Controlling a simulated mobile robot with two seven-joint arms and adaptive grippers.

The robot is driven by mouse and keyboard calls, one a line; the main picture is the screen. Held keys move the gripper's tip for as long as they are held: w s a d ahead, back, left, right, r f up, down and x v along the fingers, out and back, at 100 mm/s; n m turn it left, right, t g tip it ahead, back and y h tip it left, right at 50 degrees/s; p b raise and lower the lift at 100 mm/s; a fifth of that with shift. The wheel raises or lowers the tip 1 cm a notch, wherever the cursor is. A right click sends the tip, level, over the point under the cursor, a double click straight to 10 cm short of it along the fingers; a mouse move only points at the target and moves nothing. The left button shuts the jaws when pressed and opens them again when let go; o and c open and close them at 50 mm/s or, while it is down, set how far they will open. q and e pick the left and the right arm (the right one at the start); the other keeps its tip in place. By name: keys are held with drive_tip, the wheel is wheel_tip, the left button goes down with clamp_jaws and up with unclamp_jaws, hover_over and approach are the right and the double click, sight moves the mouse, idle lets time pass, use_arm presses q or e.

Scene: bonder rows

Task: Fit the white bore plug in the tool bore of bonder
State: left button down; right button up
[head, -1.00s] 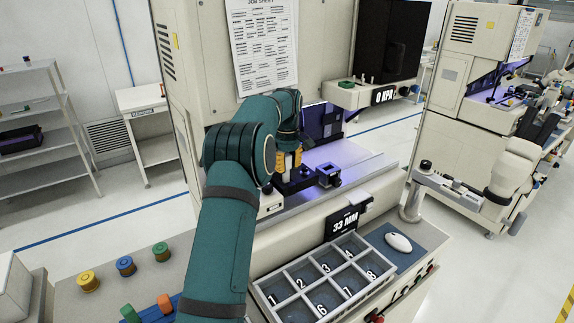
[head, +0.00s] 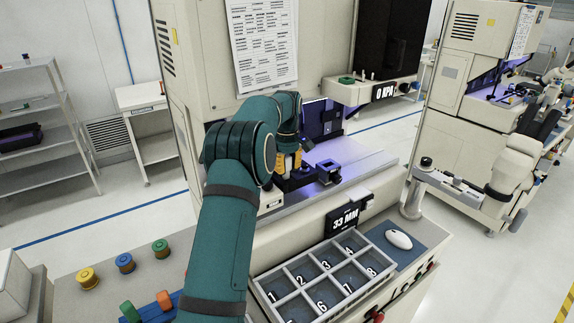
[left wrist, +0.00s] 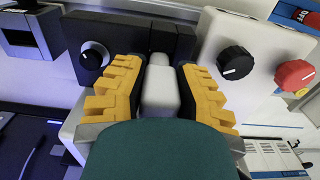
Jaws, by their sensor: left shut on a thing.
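My left gripper (head: 289,161) reaches into the lit work bay of the bonder (head: 180,60). In the left wrist view its yellow fingers (left wrist: 158,92) are shut on the white bore plug (left wrist: 160,88), one finger on each side. The plug's far end points toward a dark block (left wrist: 120,38) with a knob. I cannot tell whether the plug touches this block. The tool bore is not clearly visible. My right gripper is not in view.
A small dark block (head: 327,171) stands right of the gripper on the bonder's deck. A numbered tray (head: 303,308) and a white mouse (head: 399,239) are in front. Yellow (head: 88,279), blue (head: 124,263) and green (head: 160,249) round pieces stand at left. Two knobs (left wrist: 236,63) flank the fingers.

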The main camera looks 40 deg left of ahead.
use_arm(q)
drive_tip(key=shift+f, duration=0.1)
drive_tip(key=c, duration=0.7)
unclamp_jaws()
wheel_tip(320, 180, up, 12)
drive_tip(key=shift+r, duration=0.1)
idle(0.5)
idle(1.1)
